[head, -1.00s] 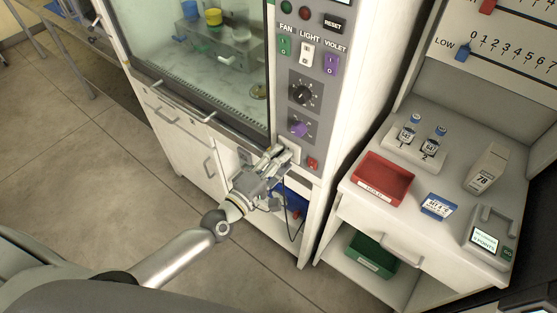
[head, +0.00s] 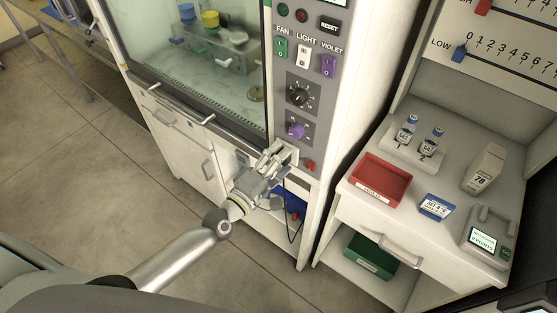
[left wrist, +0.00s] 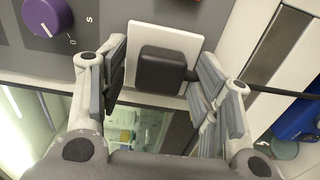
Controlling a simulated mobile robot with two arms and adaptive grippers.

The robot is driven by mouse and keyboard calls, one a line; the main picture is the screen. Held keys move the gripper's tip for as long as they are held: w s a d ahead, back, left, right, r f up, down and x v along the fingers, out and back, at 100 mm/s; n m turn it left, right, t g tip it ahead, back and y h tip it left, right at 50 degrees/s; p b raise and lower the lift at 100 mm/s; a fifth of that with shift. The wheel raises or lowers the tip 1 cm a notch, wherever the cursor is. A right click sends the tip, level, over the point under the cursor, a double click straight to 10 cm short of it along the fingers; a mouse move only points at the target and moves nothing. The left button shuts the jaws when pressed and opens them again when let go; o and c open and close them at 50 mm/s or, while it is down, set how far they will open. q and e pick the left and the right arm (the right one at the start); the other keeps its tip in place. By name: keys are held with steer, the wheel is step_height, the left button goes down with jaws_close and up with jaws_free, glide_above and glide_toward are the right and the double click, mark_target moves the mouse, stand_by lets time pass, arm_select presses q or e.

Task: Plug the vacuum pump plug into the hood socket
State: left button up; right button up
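The black plug (left wrist: 165,70) sits against the white plate of the hood socket (left wrist: 178,37) in the left wrist view. Its cord runs off to the right. How deep the plug sits cannot be told. My left gripper (left wrist: 164,88) is open, with one finger on each side of the plug and gaps between. In the head view my left gripper (head: 276,158) is at the low front of the hood panel and hides the plug; part of the socket plate (head: 293,154) shows beside it. The blue vacuum pump (head: 294,203) is partly hidden below. My right gripper is not seen.
A purple knob (head: 296,130) and a red switch (head: 310,165) are close to the socket. To the right, a cart (head: 350,205) carries a red tray (head: 382,178), bottles and a small device. A green bin (head: 370,256) is below. The floor at left is clear.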

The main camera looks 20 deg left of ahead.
arm_select(q)
steer(key=shift+s, duration=0.1)
steer(key=v, duration=1.2)
stand_by(0.4)
steer(key=s+a+f+m+g+y, duration=0.1)
steer(key=s+a+f+m+g, duration=0.15)
steer(key=f, duration=0.75)
steer(key=s+a+f+m+g+y, duration=0.2)
steer(key=f+m, duration=0.1)
steer(key=f, duration=0.8)
steer(key=s+a+f+m+g+y, duration=0.1)
steer(key=s+a+f+m+g, duration=0.15)
steer(key=f, duration=0.75)
steer(key=s+d+f+m+g+y, duration=0.1)
steer(key=s+f+m+g, duration=0.3)
steer(key=s+f, duration=0.5)
steer(key=s+d+f+m+g+y, duration=0.1)
steer(key=s+f+m+g, duration=0.3)
steer(key=s+f, duration=0.5)
steer(key=s+g, duration=0.1)
steer(key=s, duration=0.6)
steer(key=shift+s+m+b, duration=0.3)
steer(key=shift+s, duration=0.1)
steer(key=shift+d+r, duration=0.1)
